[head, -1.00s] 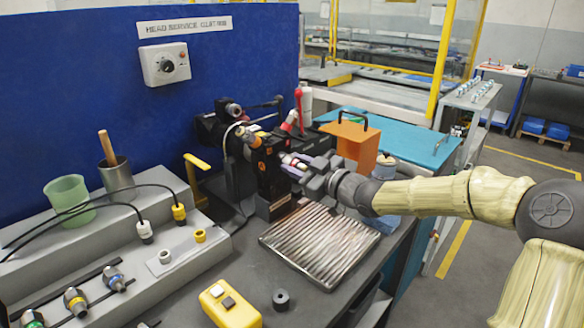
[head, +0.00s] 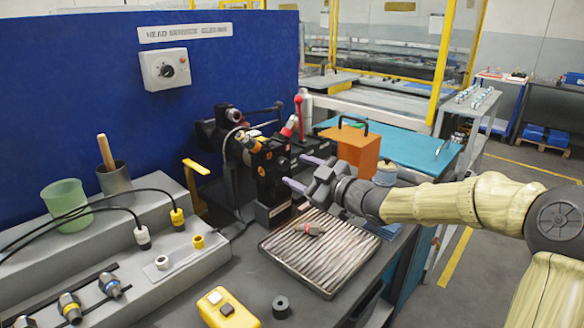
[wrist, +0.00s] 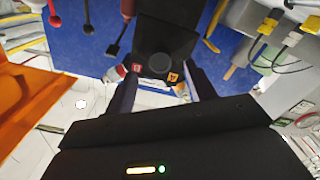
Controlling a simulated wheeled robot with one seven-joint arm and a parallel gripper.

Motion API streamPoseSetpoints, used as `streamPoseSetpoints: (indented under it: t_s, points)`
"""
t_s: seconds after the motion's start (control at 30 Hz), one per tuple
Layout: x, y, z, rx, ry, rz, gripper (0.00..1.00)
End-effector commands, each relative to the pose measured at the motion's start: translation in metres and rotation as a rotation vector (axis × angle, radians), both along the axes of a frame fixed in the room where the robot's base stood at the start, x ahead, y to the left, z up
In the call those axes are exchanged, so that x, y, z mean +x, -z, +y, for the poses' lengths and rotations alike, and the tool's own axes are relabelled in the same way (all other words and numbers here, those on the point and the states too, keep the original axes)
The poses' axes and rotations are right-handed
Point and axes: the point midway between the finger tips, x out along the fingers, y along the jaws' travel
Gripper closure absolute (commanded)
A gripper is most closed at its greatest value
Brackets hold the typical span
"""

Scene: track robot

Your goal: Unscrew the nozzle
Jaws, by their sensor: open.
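The dark machine head (head: 270,172) with orange labels stands at the back of the bench. My gripper (head: 300,173) is to its right, with its two fingers apart, pointing at the head with nothing between them. A small grey nozzle-like piece with a red band (head: 310,229) lies on its side on the ribbed metal tray (head: 282,262), below and in front of my gripper. In the wrist view the open fingers of my gripper (wrist: 163,90) flank the labelled head block (wrist: 163,60). The nozzle-like piece is not clear there.
An orange box (head: 350,150) with a black handle stands just behind my gripper. Several nozzle-like fittings (head: 110,286) lie on the grey rack at left. A yellow device (head: 228,308) and a dark ring (head: 281,306) sit near the front.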

Motion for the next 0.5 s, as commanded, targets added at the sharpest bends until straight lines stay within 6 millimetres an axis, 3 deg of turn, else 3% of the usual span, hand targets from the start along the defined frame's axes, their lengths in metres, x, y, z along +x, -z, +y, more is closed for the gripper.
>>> streamPoseSetpoints:
  t_s: [0.5]
  points:
    - [-0.058,-0.002,-0.076,-0.003,0.005,0.0,0.45]
